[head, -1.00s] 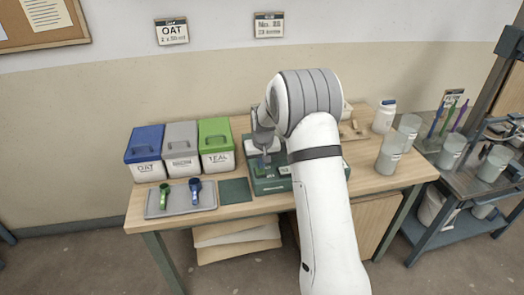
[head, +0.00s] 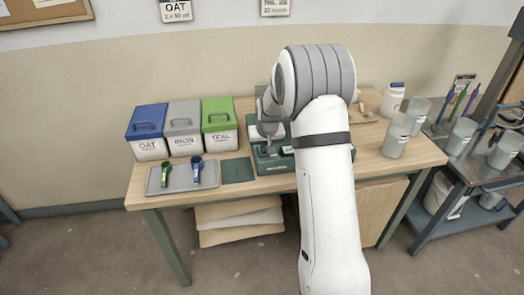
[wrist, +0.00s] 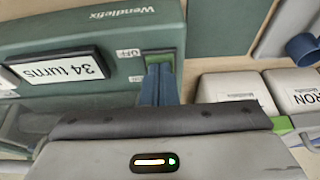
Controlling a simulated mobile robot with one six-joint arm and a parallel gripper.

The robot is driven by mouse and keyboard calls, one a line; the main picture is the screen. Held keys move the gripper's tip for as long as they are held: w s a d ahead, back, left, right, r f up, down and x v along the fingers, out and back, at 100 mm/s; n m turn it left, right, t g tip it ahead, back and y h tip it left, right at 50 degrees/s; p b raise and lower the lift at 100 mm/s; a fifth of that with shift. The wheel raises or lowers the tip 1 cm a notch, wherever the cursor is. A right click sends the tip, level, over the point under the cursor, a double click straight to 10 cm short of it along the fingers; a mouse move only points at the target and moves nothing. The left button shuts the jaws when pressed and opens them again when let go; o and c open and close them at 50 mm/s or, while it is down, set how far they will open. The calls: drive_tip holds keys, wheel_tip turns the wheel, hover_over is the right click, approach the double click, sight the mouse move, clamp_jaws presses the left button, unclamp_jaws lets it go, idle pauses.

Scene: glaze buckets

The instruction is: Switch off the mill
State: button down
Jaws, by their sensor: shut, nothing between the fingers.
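The mill (head: 274,167) is a dark green machine on the table, partly hidden behind my arm in the head view. In the wrist view the mill (wrist: 60,25) appears upside down, with a "34 turns" display (wrist: 62,70), an "OFF" label (wrist: 128,54) and a green switch (wrist: 176,52) in a recess beside the label. My gripper (wrist: 160,70) is shut and empty. Its blue-grey fingertips are at the switch recess and cover part of it; I cannot tell whether they touch the switch. In the head view my gripper (head: 268,140) is over the mill.
Blue (head: 147,130), grey (head: 184,130) and green (head: 219,125) lidded bins stand left of the mill. A grey tray (head: 182,183) with two scoops lies in front of them. Clear cups (head: 397,137) stand at the table's right, beside a cart (head: 460,175).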

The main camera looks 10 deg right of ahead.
drive_tip(key=shift+w+d+r, duration=0.15)
drive_tip(key=shift+w+r, duration=0.1)
drive_tip(key=shift+w, duration=0.5)
drive_tip(key=shift+r, duration=0.1)
drive_tip(key=shift+r+p, duration=0.4)
drive_tip(key=shift+p, duration=0.05)
drive_tip(key=v, duration=0.1)
drive_tip(key=p+v, duration=0.1)
drive_tip(key=v, duration=0.1)
drive_tip(key=shift+w+r, duration=0.1)
drive_tip(key=shift+w, duration=0.15)
drive_tip(key=s+b+v, duration=0.1)
drive_tip(key=s+v, duration=0.1)
drive_tip(key=v, duration=0.8)
drive_tip(key=shift+f, duration=0.45)
